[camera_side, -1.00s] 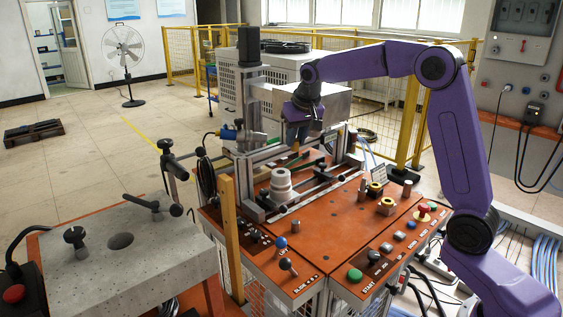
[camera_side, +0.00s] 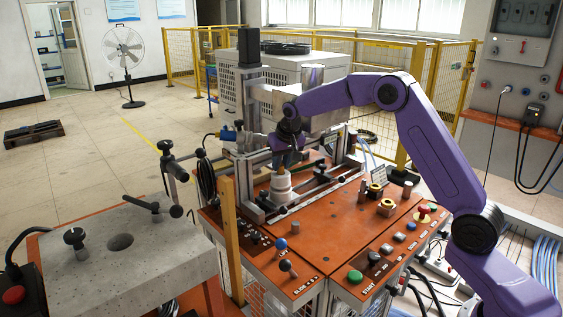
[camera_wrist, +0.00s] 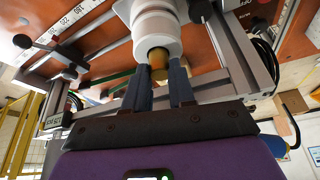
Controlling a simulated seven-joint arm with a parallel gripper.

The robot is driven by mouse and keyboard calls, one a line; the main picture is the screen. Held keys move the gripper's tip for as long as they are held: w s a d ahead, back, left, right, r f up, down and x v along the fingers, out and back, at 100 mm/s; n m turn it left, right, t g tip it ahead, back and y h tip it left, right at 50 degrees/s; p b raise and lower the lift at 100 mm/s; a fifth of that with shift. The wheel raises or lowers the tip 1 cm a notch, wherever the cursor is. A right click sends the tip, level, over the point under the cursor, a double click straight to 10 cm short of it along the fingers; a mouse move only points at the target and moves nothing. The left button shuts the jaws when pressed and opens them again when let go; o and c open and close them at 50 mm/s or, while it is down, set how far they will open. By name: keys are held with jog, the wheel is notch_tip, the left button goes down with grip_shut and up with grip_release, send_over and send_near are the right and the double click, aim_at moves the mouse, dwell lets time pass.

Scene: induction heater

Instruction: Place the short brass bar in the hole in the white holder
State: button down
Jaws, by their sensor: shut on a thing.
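The white holder (camera_side: 281,185) is a stepped round piece standing on the orange bench top. It also shows at the top middle of the wrist view (camera_wrist: 157,27). My gripper (camera_side: 283,163) points down just above the holder. In the wrist view its two dark blue fingers (camera_wrist: 160,68) are shut on the short brass bar (camera_wrist: 158,56). The bar lines up closely with the holder's near end face, where the hole is. I cannot tell whether its tip is inside the hole. The bar is mostly hidden by the fingers in the side view.
A metal column (camera_side: 251,110) stands close behind and left of the holder. Slide rails (camera_side: 322,180) run beside it. Brass and steel fittings (camera_side: 387,207) stand on the bench to the right, with buttons along its front. A grey block table (camera_side: 120,260) is at front left.

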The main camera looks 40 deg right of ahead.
jog(key=shift+f, duration=0.55)
jog(key=c, duration=0.9)
grip_release()
jog(key=shift+c, duration=0.2)
jog(key=shift+d, duration=0.1)
jog(key=shift+r, duration=0.2)
jog(key=v, duration=1.3)
